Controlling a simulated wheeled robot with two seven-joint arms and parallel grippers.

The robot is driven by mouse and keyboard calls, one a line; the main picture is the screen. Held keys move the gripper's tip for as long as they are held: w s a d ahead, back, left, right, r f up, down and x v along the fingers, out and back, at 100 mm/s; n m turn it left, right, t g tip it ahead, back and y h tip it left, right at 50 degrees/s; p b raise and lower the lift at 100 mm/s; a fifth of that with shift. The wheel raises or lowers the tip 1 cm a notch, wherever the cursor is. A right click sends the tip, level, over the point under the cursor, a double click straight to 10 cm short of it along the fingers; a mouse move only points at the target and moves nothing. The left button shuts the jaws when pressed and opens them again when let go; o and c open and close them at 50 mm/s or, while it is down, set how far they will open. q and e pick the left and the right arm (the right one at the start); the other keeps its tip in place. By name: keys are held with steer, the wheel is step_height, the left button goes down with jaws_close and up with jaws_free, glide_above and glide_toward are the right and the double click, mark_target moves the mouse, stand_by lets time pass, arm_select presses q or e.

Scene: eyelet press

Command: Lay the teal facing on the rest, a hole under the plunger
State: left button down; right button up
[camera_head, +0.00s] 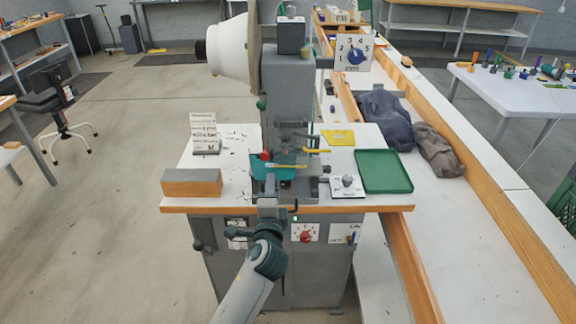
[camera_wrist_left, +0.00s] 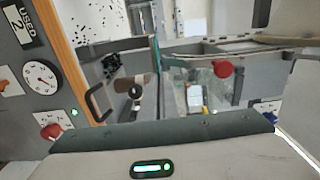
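The teal facing (camera_head: 259,171) is at the front of the eyelet press, low under its head, roughly level with the rest. A transparent guard and yellow bars partly cover it, so I cannot see its holes, nor whether it touches the rest. The plunger tip is not clear either. My left gripper (camera_head: 268,203) is at the table's front edge, just in front of the facing. Its fingertips are hard to make out, and I cannot tell whether they grip the facing. In the left wrist view a thin teal edge (camera_wrist_left: 157,62) shows. My right gripper is not in view.
The grey press column (camera_head: 288,90) stands behind. A wood-and-grey block (camera_head: 191,183) lies on the table at left, with a small sign (camera_head: 205,135) behind it. A green tray (camera_head: 383,172) and a white dial box (camera_head: 347,187) are at right. A red knob (camera_wrist_left: 222,69) shows close by.

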arm_select(q)
steer(key=c, duration=2.5)
jaws_free()
steer(key=o, duration=0.5)
steer(key=shift+s, duration=0.1)
steer(key=shift+s+p, duration=1)
steer(key=shift+s, duration=2.4)
